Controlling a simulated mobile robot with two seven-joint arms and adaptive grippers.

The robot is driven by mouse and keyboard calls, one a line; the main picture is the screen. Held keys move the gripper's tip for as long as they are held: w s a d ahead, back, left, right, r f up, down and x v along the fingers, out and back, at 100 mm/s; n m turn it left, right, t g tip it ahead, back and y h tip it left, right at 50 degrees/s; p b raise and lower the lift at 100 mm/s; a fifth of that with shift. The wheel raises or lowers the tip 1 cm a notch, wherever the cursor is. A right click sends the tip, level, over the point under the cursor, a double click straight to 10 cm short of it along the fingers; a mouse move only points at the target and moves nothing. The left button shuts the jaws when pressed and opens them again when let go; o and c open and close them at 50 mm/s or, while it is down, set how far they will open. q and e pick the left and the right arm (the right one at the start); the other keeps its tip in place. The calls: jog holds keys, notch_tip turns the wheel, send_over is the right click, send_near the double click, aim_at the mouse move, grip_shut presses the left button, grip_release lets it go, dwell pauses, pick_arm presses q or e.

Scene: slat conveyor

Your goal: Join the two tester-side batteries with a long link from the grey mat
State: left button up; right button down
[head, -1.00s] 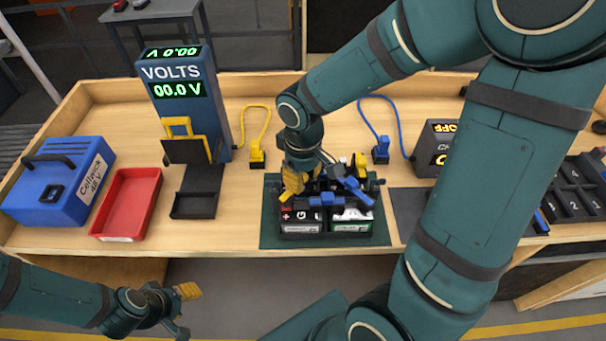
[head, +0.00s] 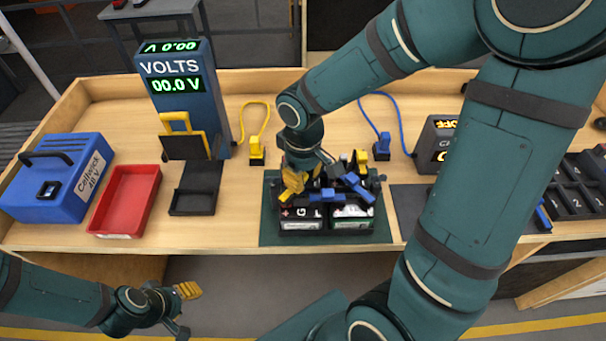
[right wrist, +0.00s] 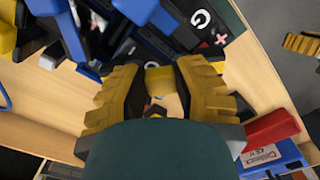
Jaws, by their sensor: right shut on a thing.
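Dark batteries (head: 300,226) stand side by side on a green mat (head: 383,235) in the head view; the front two show, one with a red plus mark and one with a green label. Blue link-like bars (head: 357,187) lie across their tops. My right gripper (head: 293,183) is low over the left side of the batteries. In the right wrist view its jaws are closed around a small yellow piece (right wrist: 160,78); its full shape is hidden. My left gripper (head: 184,308) is open and empty in front of the bench. The grey mat (head: 408,203) is partly behind my right arm.
A voltage tester (head: 170,100) reading 00.0 V, a red tray (head: 128,200) and a blue box (head: 65,185) stand at left. Yellow (head: 257,150) and blue (head: 382,148) plugs with cables stand behind the batteries. A dark numbered rack (head: 575,190) is at right.

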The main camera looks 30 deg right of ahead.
jog(key=shift+f+b, duration=0.4)
jog(key=shift+f, duration=0.15)
jog(key=c, duration=0.7)
grip_release()
jog(key=shift+c, duration=0.2)
notch_tip(320, 180, up, 12)
